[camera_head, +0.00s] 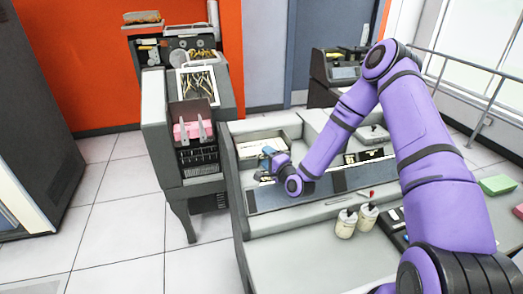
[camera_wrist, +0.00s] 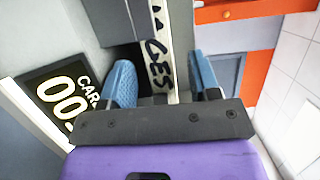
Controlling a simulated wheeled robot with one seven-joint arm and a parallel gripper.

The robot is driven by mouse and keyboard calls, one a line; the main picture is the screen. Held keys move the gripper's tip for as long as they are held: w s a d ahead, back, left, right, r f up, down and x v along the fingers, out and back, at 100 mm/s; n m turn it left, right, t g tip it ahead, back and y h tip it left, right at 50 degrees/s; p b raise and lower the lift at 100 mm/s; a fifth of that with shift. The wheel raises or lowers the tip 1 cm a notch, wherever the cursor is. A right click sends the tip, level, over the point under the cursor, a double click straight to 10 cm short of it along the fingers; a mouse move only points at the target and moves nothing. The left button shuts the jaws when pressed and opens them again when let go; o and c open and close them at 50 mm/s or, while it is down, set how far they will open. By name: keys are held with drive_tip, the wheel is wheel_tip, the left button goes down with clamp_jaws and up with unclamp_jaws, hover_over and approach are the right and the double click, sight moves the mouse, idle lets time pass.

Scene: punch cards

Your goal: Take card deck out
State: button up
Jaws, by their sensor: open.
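A pale card deck (camera_wrist: 160,42) shows in the wrist view as a narrow, upright cream strip with black handwriting ending in "GES". My gripper (camera_wrist: 163,72) is open, with one blue finger on each side of this strip; a gap shows at the left finger, and I cannot tell whether the right finger touches. In the head view my gripper (camera_head: 266,162) is low over the left part of the console (camera_head: 240,227). The deck cannot be made out there, and its lower end is hidden behind the gripper body in the wrist view.
A black sign (camera_wrist: 60,98) with "CAR" and "00" is left of the fingers. A card machine (camera_head: 155,110) with a pink deck (camera_head: 192,130) stands left of the console. Two white jars (camera_head: 357,220) stand near my arm. A green block (camera_head: 497,184) lies far right.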

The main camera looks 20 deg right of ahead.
drive_tip(key=c, duration=1)
clamp_jaws()
drive_tip(key=shift+r, duration=0.15)
